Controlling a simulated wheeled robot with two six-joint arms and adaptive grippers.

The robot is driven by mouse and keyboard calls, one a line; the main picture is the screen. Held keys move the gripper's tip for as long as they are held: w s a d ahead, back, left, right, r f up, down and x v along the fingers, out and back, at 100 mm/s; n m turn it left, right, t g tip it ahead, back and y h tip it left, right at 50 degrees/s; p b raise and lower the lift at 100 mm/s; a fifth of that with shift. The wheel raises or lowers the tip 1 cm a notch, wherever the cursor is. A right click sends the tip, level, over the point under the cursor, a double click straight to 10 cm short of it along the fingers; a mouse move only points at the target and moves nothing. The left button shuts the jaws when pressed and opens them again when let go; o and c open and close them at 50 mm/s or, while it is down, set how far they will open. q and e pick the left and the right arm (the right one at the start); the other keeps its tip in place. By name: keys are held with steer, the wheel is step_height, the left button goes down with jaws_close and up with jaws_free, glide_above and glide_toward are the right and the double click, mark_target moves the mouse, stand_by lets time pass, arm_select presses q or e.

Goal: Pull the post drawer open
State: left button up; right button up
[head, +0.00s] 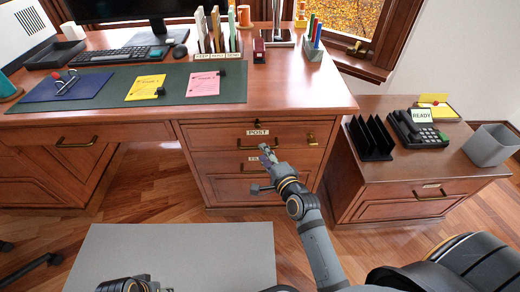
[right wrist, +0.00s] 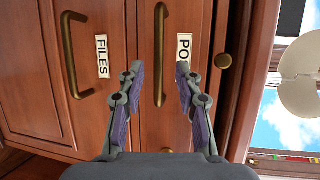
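The post drawer (head: 218,134) is the top drawer of the desk's right pedestal and looks shut. Its white POST label (head: 258,132) sits above a dark brass bar handle, partly hidden by my right gripper in the head view. My right gripper (head: 267,152) is in front of the drawer. In the right wrist view its fingers (right wrist: 158,84) are open, one on each side of the lower end of the post handle (right wrist: 160,45); contact cannot be told. My left gripper (head: 136,284) is partly in view at the bottom edge, its fingers unclear.
The files drawer (head: 210,161) with its own handle (right wrist: 72,50) lies just below. A brass knob (head: 311,138) is at the post drawer's right. A side cabinet (head: 395,180) carries a black rack (head: 370,138), a phone (head: 415,130) and a grey bin (head: 490,146). The desktop edge overhangs above.

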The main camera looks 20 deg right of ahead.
steer(key=b+x, duration=0.1)
steer(key=x, duration=0.4)
jaws_close()
stand_by(0.3)
